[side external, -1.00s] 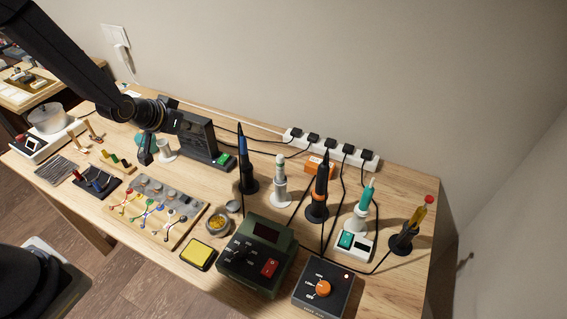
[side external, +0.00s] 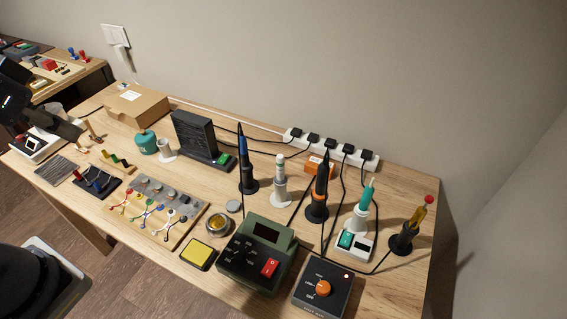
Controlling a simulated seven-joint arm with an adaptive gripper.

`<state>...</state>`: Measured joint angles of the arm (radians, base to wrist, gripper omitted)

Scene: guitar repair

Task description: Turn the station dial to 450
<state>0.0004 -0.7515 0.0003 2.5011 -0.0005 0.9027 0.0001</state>
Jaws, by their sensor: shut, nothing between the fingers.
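A dark box with an orange dial (side external: 323,288) stands at the front right of the bench. Small white marks ring the dial, too small to read, and I cannot tell its setting. A green station (side external: 255,285) stands just left of it, with a dark display (side external: 266,232), small black controls (side external: 237,252) and a red switch (side external: 269,268). My gripper (side external: 72,130) is at the far left, partly cut off with my arm by the picture edge. It looks shut and empty, far from both units.
Several upright tools in holders, including a blue-handled one (side external: 242,160) and a teal one (side external: 363,205), stand behind the two units with black cables. A power strip (side external: 330,148) lies along the wall. A yellow pad (side external: 197,253) and a tin (side external: 218,224) lie left of the green station.

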